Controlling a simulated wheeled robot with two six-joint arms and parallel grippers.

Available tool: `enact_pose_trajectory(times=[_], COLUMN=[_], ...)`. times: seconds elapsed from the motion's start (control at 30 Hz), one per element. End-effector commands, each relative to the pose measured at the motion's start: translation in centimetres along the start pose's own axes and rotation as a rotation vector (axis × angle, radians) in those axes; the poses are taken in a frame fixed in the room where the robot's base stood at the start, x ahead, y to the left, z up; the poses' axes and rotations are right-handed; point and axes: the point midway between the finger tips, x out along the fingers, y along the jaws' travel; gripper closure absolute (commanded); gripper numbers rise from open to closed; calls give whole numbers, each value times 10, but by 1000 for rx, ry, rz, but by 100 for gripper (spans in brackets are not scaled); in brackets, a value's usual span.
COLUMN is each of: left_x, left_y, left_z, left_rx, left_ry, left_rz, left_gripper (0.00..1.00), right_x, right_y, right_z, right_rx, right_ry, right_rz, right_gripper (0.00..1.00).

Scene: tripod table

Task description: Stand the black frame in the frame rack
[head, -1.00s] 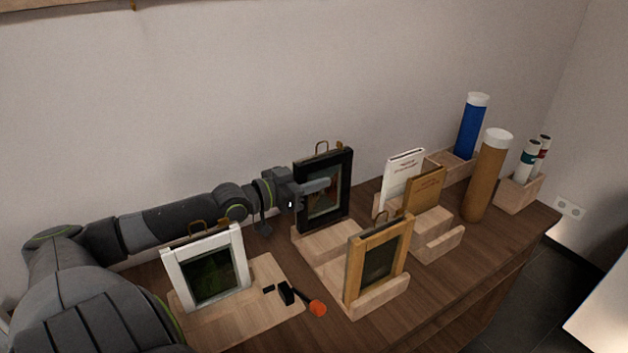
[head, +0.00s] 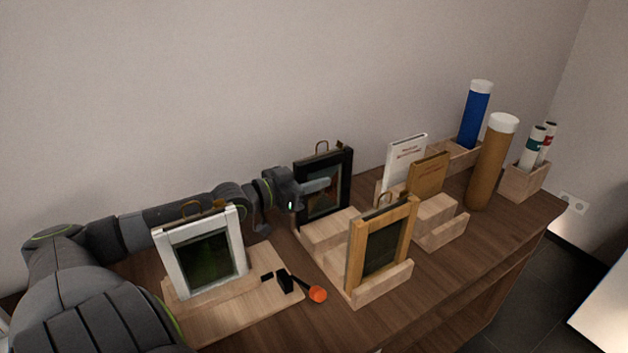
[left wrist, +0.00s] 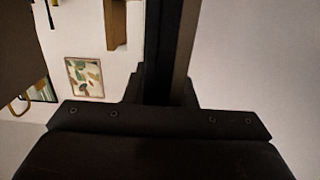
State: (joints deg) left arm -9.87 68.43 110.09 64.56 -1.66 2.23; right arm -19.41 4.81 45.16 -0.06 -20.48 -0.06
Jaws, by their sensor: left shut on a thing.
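The black frame (head: 340,196) is upright at the back of the pale wooden frame rack (head: 341,221), with a brass hanger on top. My left gripper (head: 316,187) is shut on the frame's left side. In the left wrist view the frame shows as a dark upright strip (left wrist: 168,50) running up from my gripper. The frame's lower edge is at the rack's rear part; I cannot tell whether it rests fully in the slot. A wooden frame (head: 407,218) stands in the front of the rack. My right gripper is not in view.
A white frame (head: 165,260) stands on a wooden board at left, with an orange-ended tool (head: 317,294) beside it. Right of the rack are a book holder (head: 447,234) with books, a brown tube (head: 490,165) and a blue tube (head: 474,118). The wall is close behind.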

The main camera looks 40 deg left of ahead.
Motion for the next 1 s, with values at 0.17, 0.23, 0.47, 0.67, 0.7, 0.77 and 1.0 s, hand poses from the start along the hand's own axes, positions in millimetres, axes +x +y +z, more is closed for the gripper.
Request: enact_pose_trajectory(times=[0.17,0.23,0.47,0.67,0.7,0.77,1.0], left_x=[0,0,0,0,0,0,-15], left_y=[0,0,0,0,0,0,-1], left_z=[0,0,0,0,1,1,-1], left_rx=[1,1,1,1,0,0,1], left_ry=[2,2,1,1,-1,-2,-5], left_rz=[1,1,1,0,0,0,-2], left_gripper=[100,100,56,51,51,51,51], right_x=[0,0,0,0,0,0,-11], right_y=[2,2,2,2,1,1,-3], right_z=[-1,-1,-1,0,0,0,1], right_rx=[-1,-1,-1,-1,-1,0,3], right_ry=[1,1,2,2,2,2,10], right_rz=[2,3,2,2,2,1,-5], right_gripper=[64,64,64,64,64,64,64])
